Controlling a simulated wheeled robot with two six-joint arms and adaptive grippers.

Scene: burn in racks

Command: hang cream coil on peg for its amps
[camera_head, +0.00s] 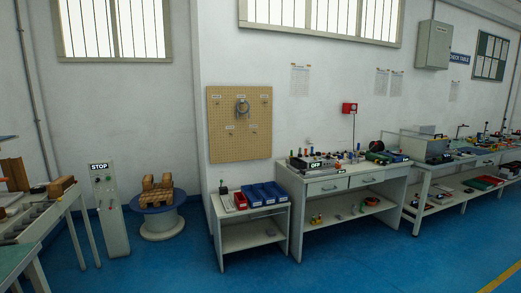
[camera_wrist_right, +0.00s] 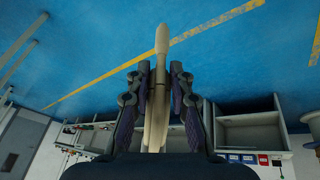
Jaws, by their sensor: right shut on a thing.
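In the right wrist view my right gripper (camera_wrist_right: 160,72) is shut on a long, narrow cream thing (camera_wrist_right: 161,42), which looks like the cream coil seen edge-on. It sticks out past the fingertips, and its lower part runs back between the fingers. In the head view a tan pegboard (camera_head: 223,145) hangs on the wall. A grey coil (camera_head: 242,107) hangs at its upper middle. Small labels mark three places in the upper row and two in the lower row; their text is too small to read. My left gripper is in neither view.
A small bench (camera_head: 250,213) with blue bins (camera_head: 263,193) and a red bin (camera_head: 240,200) stands below the pegboard. A larger workbench (camera_head: 315,178) stands to its right. A spool (camera_head: 161,226) and a STOP post (camera_head: 108,215) are at left. Blue floor in front is clear.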

